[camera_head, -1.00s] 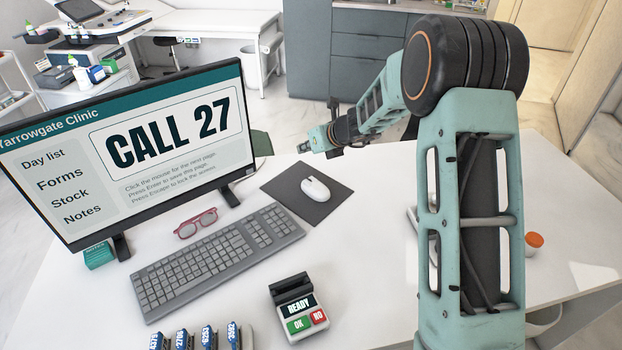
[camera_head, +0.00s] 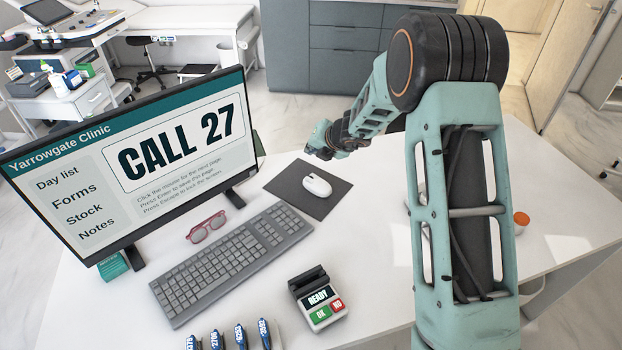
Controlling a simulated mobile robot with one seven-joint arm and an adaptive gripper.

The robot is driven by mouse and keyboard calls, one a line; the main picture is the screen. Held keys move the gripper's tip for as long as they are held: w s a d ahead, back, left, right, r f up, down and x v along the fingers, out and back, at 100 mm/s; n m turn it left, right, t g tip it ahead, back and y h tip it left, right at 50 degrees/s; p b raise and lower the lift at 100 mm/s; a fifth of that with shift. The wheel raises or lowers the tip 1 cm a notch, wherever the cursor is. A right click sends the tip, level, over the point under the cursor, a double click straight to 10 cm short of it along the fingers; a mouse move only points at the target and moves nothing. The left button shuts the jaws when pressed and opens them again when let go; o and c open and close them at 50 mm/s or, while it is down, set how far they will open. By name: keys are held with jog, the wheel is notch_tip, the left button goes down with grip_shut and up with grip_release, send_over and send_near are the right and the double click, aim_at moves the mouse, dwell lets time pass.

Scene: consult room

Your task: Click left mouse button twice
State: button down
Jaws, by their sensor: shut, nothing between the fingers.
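A white mouse (camera_head: 317,185) lies on a dark mouse pad (camera_head: 291,190) to the right of the monitor. Which of its buttons faces which way is too small to tell. My gripper (camera_head: 312,149) is shut and empty. It shows above and just behind the mouse in the picture, apart from it. Its fingertips are small and partly lost against the arm's end.
A grey keyboard (camera_head: 230,262) lies in front of the monitor, with red glasses (camera_head: 206,226) between them. A card terminal (camera_head: 318,302) stands at the front. Several blue-labelled items line the front edge. An orange-capped bottle (camera_head: 521,220) stands right of my arm.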

aim_at(311, 181)
jog(key=shift+f, duration=0.15)
notch_tip(311, 181, down, 8)
jog(key=b, duration=0.8)
jog(key=shift+f, duration=0.25)
jog(key=shift+f+b, duration=0.1)
jog(key=shift+b, duration=0.2)
dwell(0.9)
jog(key=shift+f+b, duration=0.3)
jog(key=shift+f+b, duration=0.3)
dwell(0.5)
jog(key=shift+r+p, duration=0.65)
jog(key=shift+r, duration=0.05)
notch_tip(311, 181, up, 5)
jog(key=p, duration=0.4)
jog(key=shift+p, duration=0.4)
